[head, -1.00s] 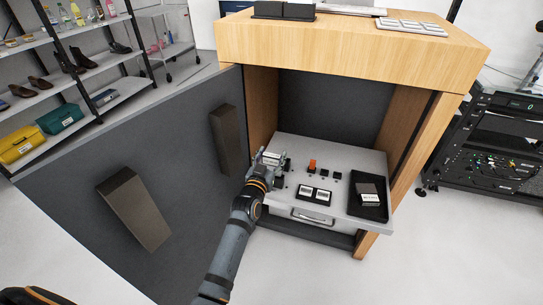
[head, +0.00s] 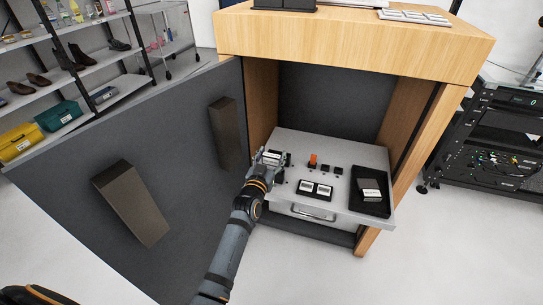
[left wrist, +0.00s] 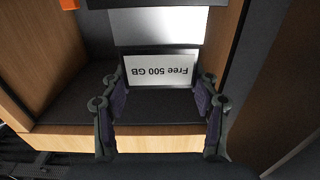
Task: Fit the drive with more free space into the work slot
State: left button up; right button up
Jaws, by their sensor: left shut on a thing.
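My left gripper (head: 266,163) is at the left side of the light grey pull-out tray (head: 345,205), shut on a drive (head: 271,156). In the left wrist view the drive (left wrist: 160,70) sits between the two fingers (left wrist: 162,110), with an upside-down label reading "Free 500 GB". In the head view the fingers partly cover it, and whether it touches a slot below is unclear. Another drive with a white label (head: 371,194) lies in a black bin (head: 383,207) on the tray's right. A black holder (head: 315,198) with two white-topped pieces is at the tray's front middle. My right gripper is not in view.
An orange piece (head: 313,160) and small black parts (head: 338,170) stand toward the tray's back. Wooden cabinet sides flank the tray, with the top (head: 350,45) above. The open dark door (head: 185,130) is close on my left arm's left.

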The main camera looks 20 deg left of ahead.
pick_arm(q)
jog(key=shift+f+b, duration=1.05)
jog(key=shift+f, duration=0.25)
jog(key=o, duration=1.3)
jog(key=s, duration=1.2)
jog(key=shift+a, duration=0.15)
